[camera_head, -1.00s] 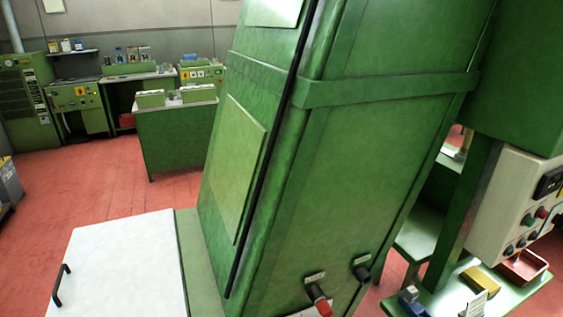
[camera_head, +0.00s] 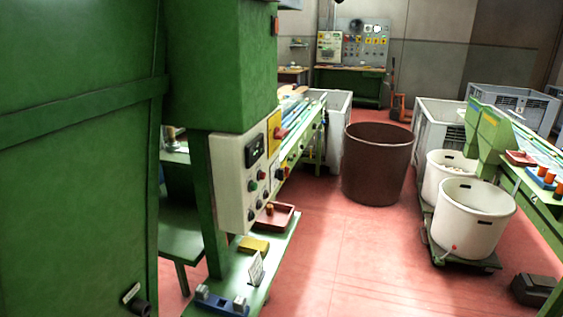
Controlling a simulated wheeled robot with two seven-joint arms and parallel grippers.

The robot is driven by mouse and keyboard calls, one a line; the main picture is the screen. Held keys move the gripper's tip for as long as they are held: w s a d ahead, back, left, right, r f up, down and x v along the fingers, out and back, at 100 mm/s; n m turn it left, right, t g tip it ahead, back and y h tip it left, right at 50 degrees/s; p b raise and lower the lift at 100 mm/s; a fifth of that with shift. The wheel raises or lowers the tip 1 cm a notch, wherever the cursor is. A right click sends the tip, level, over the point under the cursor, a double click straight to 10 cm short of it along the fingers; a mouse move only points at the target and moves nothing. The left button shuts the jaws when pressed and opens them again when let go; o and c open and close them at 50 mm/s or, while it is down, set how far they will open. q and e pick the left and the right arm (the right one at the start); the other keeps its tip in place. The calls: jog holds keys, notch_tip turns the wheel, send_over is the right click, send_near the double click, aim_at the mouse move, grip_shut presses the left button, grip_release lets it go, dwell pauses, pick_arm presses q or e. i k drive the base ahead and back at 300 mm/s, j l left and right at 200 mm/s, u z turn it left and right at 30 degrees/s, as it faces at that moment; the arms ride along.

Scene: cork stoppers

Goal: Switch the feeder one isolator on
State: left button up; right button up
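No switch in view can be read as the feeder one isolator; the labels are too small. A grey control box (camera_head: 240,182) with a dark display, a red button and other knobs is fixed to the green machine at centre left. Beside it is a yellow plate (camera_head: 273,129) with a red part, perhaps a handle. A dark knob (camera_head: 141,306) with a small label (camera_head: 130,293) sits low on the green cabinet at the bottom left. Panels with small controls (camera_head: 330,46) stand at the back wall. Neither of my grippers is in view.
The large green cabinet (camera_head: 75,180) blocks the left. A green shelf (camera_head: 255,292) holds a red tray (camera_head: 273,216) and a yellow block. A brown bin (camera_head: 378,163), white tubs (camera_head: 471,218) and grey crates stand right. Red floor (camera_head: 340,250) is clear in the middle.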

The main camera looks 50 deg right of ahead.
aim_at(279, 134)
jog(key=l+z, duration=0.6)
jog(key=z, duration=0.15)
jog(key=i+l+z, duration=0.1)
jog(key=l+z, duration=0.25)
